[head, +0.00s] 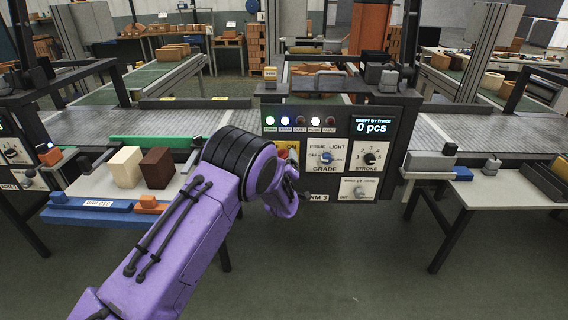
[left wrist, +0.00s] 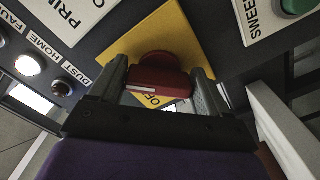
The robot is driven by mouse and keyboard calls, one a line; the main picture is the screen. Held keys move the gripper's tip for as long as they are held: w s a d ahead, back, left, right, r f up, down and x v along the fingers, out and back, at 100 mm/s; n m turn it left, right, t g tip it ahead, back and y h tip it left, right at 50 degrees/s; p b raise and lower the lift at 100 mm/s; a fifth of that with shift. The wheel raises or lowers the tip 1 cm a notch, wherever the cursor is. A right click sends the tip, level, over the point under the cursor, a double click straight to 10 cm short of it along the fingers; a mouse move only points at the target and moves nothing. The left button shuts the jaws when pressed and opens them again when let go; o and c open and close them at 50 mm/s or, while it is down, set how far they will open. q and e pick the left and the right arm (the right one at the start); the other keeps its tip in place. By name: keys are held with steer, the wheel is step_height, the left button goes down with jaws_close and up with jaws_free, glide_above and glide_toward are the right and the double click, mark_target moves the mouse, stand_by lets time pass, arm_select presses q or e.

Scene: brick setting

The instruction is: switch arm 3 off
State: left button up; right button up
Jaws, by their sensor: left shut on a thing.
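The arm 3 control panel (head: 400,140) is a dark box with "RM 3" readable along its lower edge. A yellow plate (head: 284,145) with "ON" at its top is mostly hidden behind my left arm in the head view. In the left wrist view, the yellow plate (left wrist: 190,48) carries a red switch handle (left wrist: 158,76). My left gripper (left wrist: 162,84) has a finger on each side of this handle and is shut on it. In the head view my left gripper (head: 290,185) is close against the panel. Part of the plate's lettering is covered.
The panel also has a grade knob (head: 327,157), a stroke knob (head: 369,158), a row of lamps and a display (head: 374,127) reading "0 pcs". At left, a cream block (head: 126,167) and a brown block (head: 158,168) stand on a table. A white-topped table (head: 500,190) is at right.

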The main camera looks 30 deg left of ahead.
arm_select(q)
steer(key=n+b, duration=0.2)
steer(key=n, duration=0.2)
steer(key=shift+f+b, duration=0.15)
steer(key=shift+b, duration=0.2)
steer(key=n+b, duration=0.3)
steer(key=n, duration=0.1)
steer(key=shift+n, duration=0.3)
steer(key=n+b, duration=0.6)
steer(key=b, duration=0.1)
steer(key=shift+n, duration=0.4)
steer(key=shift+r+n+b, duration=0.35)
steer(key=shift+n+b, duration=0.85)
steer(key=shift+b, duration=0.15)
steer(key=o, duration=1)
steer(key=shift+r, duration=0.1)
steer(key=shift+c, duration=0.2)
